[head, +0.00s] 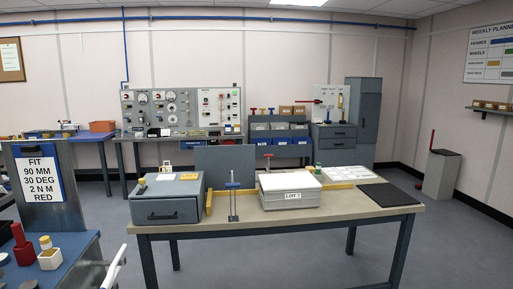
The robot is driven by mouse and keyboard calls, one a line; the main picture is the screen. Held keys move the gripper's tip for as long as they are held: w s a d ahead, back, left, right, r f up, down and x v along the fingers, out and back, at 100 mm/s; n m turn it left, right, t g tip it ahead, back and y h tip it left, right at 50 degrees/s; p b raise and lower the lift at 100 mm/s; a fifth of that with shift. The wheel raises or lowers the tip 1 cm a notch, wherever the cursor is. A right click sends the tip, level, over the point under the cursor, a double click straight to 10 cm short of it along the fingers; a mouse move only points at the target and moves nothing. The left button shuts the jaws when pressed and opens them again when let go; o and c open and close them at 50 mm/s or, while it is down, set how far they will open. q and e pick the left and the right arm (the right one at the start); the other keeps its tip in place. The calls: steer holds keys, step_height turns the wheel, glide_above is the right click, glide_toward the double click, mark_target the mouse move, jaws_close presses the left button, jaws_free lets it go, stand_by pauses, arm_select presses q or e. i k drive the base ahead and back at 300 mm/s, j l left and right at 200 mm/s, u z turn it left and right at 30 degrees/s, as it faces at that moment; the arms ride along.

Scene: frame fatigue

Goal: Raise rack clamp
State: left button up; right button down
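No part is labelled as the rack clamp, and I cannot tell for sure which it is. A thin upright fixture with a blue crossbar (233,186) stands at the front edge of the central workbench (350,210), between a grey drawer box (167,199) and a white-lidded box marked LOT 7 (290,196). A red horizontal bar (305,101) shows on a back panel, and a red upright lever (432,139) stands on a grey pedestal at the right. Neither of my grippers is clearly seen.
A blue cart (80,270) with a FIT sign (41,179) stands close at left; a white curved bar (114,266) shows beside it. A black mat (388,194) lies on the bench's right end. Panels and blue bins (280,150) line the back. Floor at right is clear.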

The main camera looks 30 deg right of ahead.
mark_target(265, 156)
steer(key=i+l, duration=0.25)
steer(key=i+l+u, duration=0.15)
steer(key=l, duration=0.35)
steer(key=i+l, duration=0.35)
steer(key=i+l+u, duration=0.15)
steer(key=l, duration=0.25)
steer(key=i+l, duration=0.3)
steer(key=l, duration=0.15)
steer(key=i+l+u, duration=0.15)
steer(key=l, duration=0.25)
steer(key=i+l, duration=0.3)
steer(key=l, duration=0.15)
steer(key=i+l+u, duration=0.15)
steer(key=l, duration=0.3)
